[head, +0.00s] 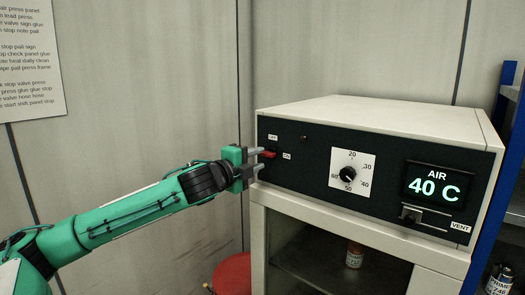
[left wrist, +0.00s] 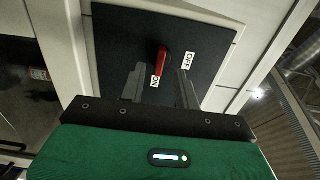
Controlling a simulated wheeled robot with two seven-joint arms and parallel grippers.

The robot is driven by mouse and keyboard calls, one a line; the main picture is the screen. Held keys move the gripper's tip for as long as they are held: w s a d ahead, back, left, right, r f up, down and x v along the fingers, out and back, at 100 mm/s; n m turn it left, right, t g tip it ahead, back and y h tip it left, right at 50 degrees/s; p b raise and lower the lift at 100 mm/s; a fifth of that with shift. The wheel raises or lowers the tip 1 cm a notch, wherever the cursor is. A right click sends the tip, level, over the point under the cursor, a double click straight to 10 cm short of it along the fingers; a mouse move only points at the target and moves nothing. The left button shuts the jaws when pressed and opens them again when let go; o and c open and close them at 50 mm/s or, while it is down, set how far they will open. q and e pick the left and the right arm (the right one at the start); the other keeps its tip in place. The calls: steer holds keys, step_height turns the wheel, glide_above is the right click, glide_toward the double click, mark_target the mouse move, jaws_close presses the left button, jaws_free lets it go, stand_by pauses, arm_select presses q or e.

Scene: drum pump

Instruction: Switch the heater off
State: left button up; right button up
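The heater is a white box with a black front panel (head: 315,165) on a white stand. At the panel's left end is a red switch lever (head: 269,154), with an OFF label (head: 272,137) above and an ON label (head: 287,155) beside it. In the left wrist view the red lever (left wrist: 161,62) points toward the ON label (left wrist: 155,82), with the OFF label (left wrist: 190,58) to its right. My left gripper (head: 260,159) is at the panel, its fingers apart on either side of the lever; I cannot tell whether they touch it. My right gripper is out of view.
A can (head: 354,254) stands in the shelf below. A red round object (head: 233,274) is low beside the stand. A blue rack is at right.

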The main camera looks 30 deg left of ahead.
mark_target(269, 154)
arm_select(q)
steer(key=shift+w+d+p, duration=0.15)
steer(key=shift+w+p, duration=0.35)
steer(key=shift+w, duration=0.95)
jaws_close()
